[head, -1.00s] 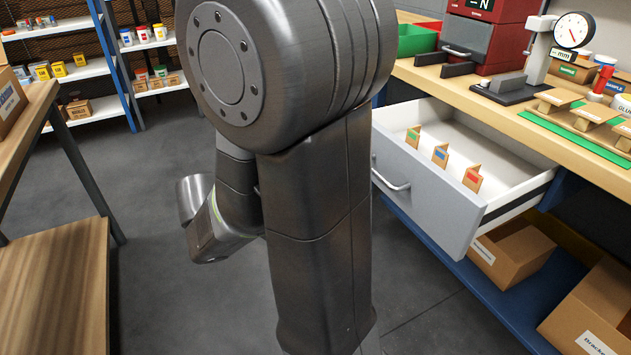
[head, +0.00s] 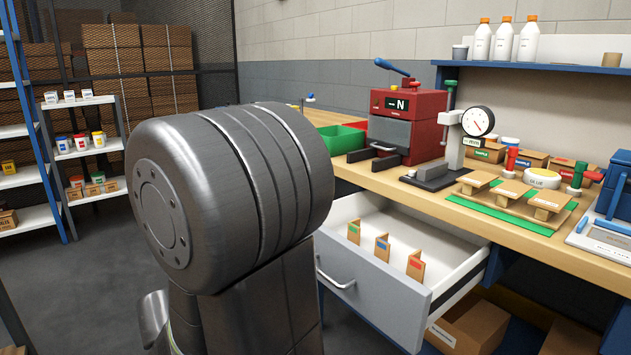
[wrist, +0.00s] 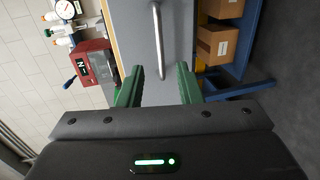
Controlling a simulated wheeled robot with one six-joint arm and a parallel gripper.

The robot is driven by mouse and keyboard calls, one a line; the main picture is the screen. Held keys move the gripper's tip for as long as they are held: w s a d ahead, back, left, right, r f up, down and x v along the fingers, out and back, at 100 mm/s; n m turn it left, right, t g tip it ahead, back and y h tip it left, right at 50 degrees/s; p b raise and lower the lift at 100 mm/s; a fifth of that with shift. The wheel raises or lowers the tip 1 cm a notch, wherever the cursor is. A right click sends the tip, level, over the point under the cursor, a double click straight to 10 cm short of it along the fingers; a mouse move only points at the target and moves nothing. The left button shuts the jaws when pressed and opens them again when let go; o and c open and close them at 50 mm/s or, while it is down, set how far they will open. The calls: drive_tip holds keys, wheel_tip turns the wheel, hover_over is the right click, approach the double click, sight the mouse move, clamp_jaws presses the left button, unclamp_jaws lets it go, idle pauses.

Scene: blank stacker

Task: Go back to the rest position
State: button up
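My gripper (wrist: 159,86) shows in the wrist view with its two green fingers apart and nothing between them. Beyond the fingers is the grey front of a drawer (wrist: 140,40) with its bar handle (wrist: 158,40); the fingers look apart from the handle. In the head view my dark arm fills the middle left and my gripper is out of sight. There the drawer (head: 370,292) stands open under the workbench (head: 400,190), with three small tan stands marked green (head: 353,232), blue (head: 382,247) and red (head: 415,265) inside.
The bench holds a red press (head: 405,125), a dial gauge (head: 477,121), a green bin (head: 342,138) and a green mat with tan pieces (head: 500,212). Cardboard boxes (head: 470,325) lie below the drawer. Shelves (head: 100,150) stand at the left. Grey floor shows between.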

sight(322, 275)
drive_tip(key=shift+b+x, duration=0.95)
drive_tip(key=shift+x, duration=3.55)
